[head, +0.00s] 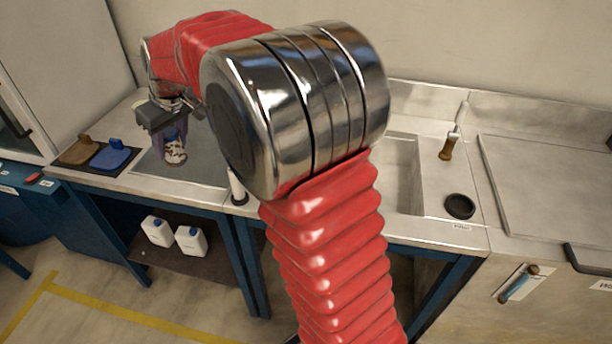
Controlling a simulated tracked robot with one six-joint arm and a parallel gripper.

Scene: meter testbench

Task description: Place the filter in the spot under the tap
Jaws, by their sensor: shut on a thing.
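My gripper (172,114) is at the upper left, above the left part of the counter, with its dark jaws pointing down. It is shut on a clear, purple-tinted cylinder (173,148) with pale, patterned contents, which looks like the filter. The cylinder hangs upright over a grey panel of the counter; I cannot tell whether its bottom touches. My arm hides part of the sink and the middle of the counter. The spot under the tap cannot be made out clearly.
A brown item (78,151) and a blue item (112,155) lie on a dark mat at the left. A slim white thing (237,187) stands at the counter's front edge. A round black piece (460,206) lies right of the sink. White canisters (190,241) stand below.

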